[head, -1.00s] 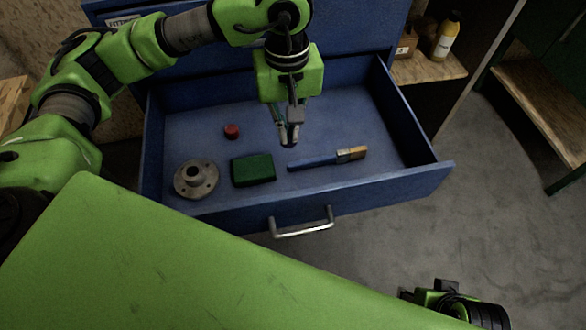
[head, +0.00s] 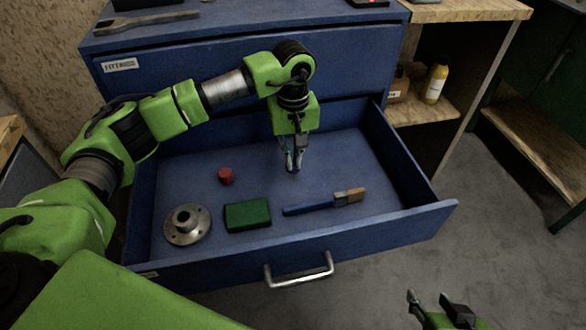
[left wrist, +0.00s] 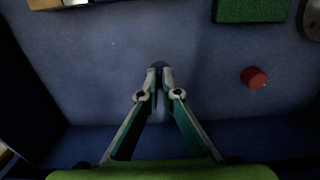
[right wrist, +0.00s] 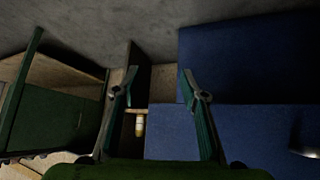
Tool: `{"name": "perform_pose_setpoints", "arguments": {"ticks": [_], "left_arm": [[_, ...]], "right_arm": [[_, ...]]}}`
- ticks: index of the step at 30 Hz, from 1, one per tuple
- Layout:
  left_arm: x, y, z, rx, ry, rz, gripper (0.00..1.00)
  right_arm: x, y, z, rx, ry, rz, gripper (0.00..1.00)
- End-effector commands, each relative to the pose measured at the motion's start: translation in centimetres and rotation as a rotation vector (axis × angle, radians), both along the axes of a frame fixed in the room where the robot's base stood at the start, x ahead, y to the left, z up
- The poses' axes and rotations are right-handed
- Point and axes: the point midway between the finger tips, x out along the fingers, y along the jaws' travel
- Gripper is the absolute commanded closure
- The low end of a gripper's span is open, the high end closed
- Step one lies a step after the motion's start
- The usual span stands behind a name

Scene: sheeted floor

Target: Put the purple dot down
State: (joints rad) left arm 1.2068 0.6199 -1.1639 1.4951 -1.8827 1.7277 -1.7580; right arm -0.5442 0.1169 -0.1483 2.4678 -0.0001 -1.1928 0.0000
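The purple dot (left wrist: 158,66) is a small dark round piece, partly hidden between the fingertips of my left gripper (left wrist: 158,76) in the left wrist view. In the head view my left gripper (head: 291,166) points down inside the open blue drawer (head: 350,160), toward its back middle. Its fingers are nearly together on the dot. The dot is low near the drawer floor; I cannot tell whether it touches. My right gripper (right wrist: 158,72) is open and empty, and shows at the bottom right of the head view (head: 432,300), outside the drawer.
In the drawer lie a red cylinder (head: 226,176), a green block (head: 247,215), a metal flange (head: 187,225) and a blue-handled brush (head: 322,203). Drawer floor is free around my left gripper and at the right. A yellow bottle (head: 435,84) stands on a shelf at right.

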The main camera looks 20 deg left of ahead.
Motion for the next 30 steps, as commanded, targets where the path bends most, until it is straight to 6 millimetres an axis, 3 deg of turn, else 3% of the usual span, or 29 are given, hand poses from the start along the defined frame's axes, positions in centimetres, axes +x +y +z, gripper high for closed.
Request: {"name": "perform_pose_setpoints", "arguments": {"ticks": [13, 30], "left_arm": [[0.6, 0.2, -3.8, 0.0, 0.002, -0.001, 1.0], [0.6, 0.2, -4.1, 0.0, 0.001, 0.0, 1.0]], "right_arm": [[4.4, 1.6, 3.6, 0.054, -0.24, 0.018, 0.6], [5.1, 1.9, 4.4, 0.064, -0.285, 0.02, 0.6]]}}
